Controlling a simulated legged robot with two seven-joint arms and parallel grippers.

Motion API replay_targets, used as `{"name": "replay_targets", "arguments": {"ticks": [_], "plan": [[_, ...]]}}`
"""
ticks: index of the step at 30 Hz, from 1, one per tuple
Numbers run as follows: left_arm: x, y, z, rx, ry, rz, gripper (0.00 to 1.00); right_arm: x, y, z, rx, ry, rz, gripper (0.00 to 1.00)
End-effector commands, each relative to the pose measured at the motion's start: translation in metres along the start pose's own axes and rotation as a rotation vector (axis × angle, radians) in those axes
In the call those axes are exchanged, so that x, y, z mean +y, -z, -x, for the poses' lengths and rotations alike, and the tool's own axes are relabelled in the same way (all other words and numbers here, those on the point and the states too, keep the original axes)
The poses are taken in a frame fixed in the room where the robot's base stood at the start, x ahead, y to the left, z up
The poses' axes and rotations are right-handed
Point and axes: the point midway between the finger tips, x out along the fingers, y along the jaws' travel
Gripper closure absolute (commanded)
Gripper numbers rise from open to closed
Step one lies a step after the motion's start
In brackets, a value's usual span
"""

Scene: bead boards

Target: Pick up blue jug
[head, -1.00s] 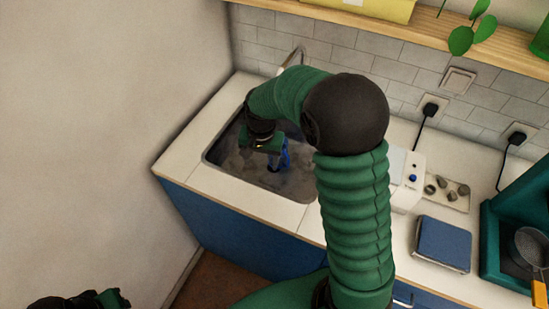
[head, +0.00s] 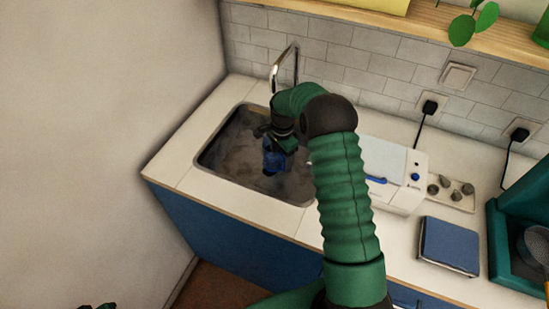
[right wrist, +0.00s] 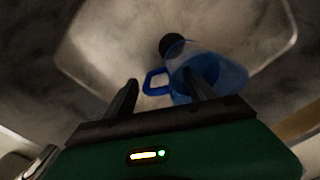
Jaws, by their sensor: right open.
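The blue jug (head: 274,160) is in the sink, below my right gripper (head: 283,138), which partly hides it in the head view. In the right wrist view the jug (right wrist: 232,75) shows a translucent blue body, a dark cap and a blue loop handle. My right gripper (right wrist: 162,90) is open there. One finger lies in front of the jug's body and the other is left of the handle, so the handle appears between them. I cannot tell whether either finger touches the jug. Only a sliver of my left gripper (head: 97,307) shows at the bottom edge of the head view.
The grey sink (head: 222,173) is set in a white counter with a chrome tap (head: 296,62) behind it. A white appliance (head: 392,165) stands right of the sink. A blue box (head: 449,244) and a teal unit (head: 508,240) are farther right. A wall stands at the left.

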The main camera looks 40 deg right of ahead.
Motion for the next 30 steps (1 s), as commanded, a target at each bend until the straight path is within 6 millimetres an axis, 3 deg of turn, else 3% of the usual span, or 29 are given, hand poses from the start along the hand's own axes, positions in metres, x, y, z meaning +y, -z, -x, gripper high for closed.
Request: {"name": "replay_targets", "arguments": {"ticks": [3,6,13,27,30], "plan": [[0.000,0.000,0.001,0.000,0.000,0.000,0.70,0.003,0.000,-0.024,-0.003,-0.004,0.000,0.36],[0.000,0.000,0.001,0.000,0.000,0.000,0.70,0.003,0.000,-0.035,-0.002,-0.001,0.000,0.36],[0.000,0.000,0.001,0.000,0.000,0.000,0.70,0.003,0.000,-0.037,-0.001,0.000,0.001,0.36],[0.000,0.000,0.000,0.000,0.000,0.000,0.70,0.002,0.000,-0.037,-0.001,0.000,0.001,0.98],[0.000,0.000,0.000,0.000,0.000,0.000,0.70,0.002,0.000,-0.037,-0.001,0.000,0.001,1.00]]}}
